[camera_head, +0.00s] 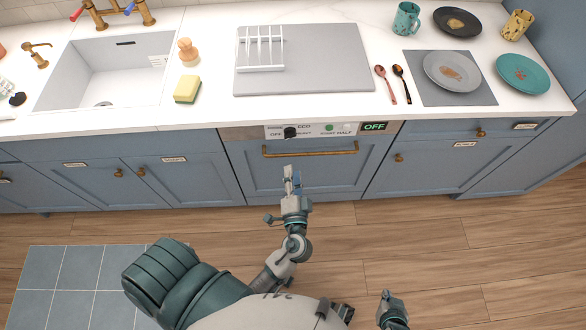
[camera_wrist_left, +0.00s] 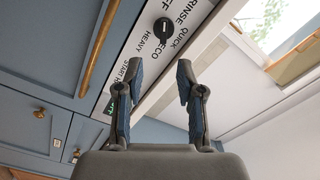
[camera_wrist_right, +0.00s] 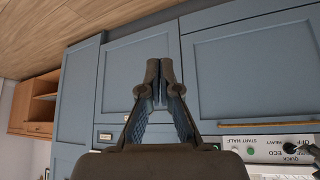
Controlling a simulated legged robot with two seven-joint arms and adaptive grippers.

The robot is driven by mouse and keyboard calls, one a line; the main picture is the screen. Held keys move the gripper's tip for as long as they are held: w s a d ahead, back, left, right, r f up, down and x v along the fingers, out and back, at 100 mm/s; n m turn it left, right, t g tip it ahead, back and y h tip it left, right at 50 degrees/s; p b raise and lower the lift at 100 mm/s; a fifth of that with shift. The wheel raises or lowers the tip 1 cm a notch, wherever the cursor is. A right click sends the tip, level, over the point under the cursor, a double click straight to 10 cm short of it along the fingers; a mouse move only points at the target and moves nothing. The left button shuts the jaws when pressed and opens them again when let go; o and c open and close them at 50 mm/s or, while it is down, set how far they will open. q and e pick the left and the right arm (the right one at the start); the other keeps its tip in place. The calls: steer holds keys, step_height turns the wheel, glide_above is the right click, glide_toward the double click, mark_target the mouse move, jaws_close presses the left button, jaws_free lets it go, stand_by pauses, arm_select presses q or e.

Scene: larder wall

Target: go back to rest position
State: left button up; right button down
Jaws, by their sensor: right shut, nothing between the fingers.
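My left gripper (camera_head: 291,180) is in front of the blue dishwasher door (camera_head: 270,178), below its brass handle (camera_head: 310,151). In the left wrist view its fingers (camera_wrist_left: 160,82) are apart with nothing between them; the black knob (camera_wrist_left: 164,28) and the handle (camera_wrist_left: 98,48) lie beyond the fingertips. My right gripper (camera_head: 390,300) is low over the wooden floor, away from the counter. In the right wrist view its fingers (camera_wrist_right: 160,72) are shut together and empty, with blue cabinet fronts (camera_wrist_right: 225,75) beyond.
The white counter holds a sink (camera_head: 110,75), a sponge (camera_head: 187,90), a rack (camera_head: 261,48), spoons (camera_head: 381,84), plates (camera_head: 453,71) and mugs (camera_head: 406,19). The dishwasher display (camera_head: 374,126) reads OFF. The wooden floor (camera_head: 440,235) at the right is clear.

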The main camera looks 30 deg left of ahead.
stand_by(0.4)
